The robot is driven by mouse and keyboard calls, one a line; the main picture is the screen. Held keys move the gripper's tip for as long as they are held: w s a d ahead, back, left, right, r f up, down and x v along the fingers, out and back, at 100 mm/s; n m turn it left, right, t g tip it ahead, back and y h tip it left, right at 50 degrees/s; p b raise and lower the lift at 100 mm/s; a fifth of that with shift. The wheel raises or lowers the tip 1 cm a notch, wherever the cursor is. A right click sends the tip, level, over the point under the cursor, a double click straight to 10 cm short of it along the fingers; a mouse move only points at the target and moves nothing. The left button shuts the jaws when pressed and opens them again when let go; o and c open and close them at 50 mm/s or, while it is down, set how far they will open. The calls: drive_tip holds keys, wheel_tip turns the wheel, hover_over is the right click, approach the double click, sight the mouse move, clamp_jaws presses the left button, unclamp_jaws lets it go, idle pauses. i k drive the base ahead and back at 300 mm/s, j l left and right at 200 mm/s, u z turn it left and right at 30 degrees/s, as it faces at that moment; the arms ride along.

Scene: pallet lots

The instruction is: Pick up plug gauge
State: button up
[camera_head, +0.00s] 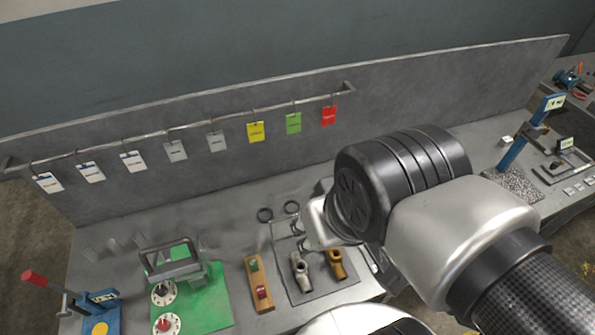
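A wooden block (260,293) lies on the grey bench, left of the dark mat. It carries a small green-ended piece (254,264) and a red-ended piece (262,292). These look like the plug gauge, but they are too small to be sure. My arm reaches in from the lower right, and its wrist is above the bench, right of the block. Nothing is seen touching the block.
Grey and brass fittings (336,264) lie on the dark mat (312,291), with two black rings (265,215) behind. A green mat (211,308) with a handled device and dials is left. A red-handled blue tool (104,308) stands far left. Tags hang from a rail (195,124) behind.

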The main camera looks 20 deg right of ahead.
sight(260, 289)
drive_tip(key=u, duration=0.7)
drive_tip(key=k+j+z, duration=0.25)
drive_tip(key=l+z, duration=0.1)
drive_tip(key=z, duration=0.95)
drive_tip(key=u, duration=1.05)
drive_tip(key=j, duration=0.6)
drive_tip(key=i, duration=0.05)
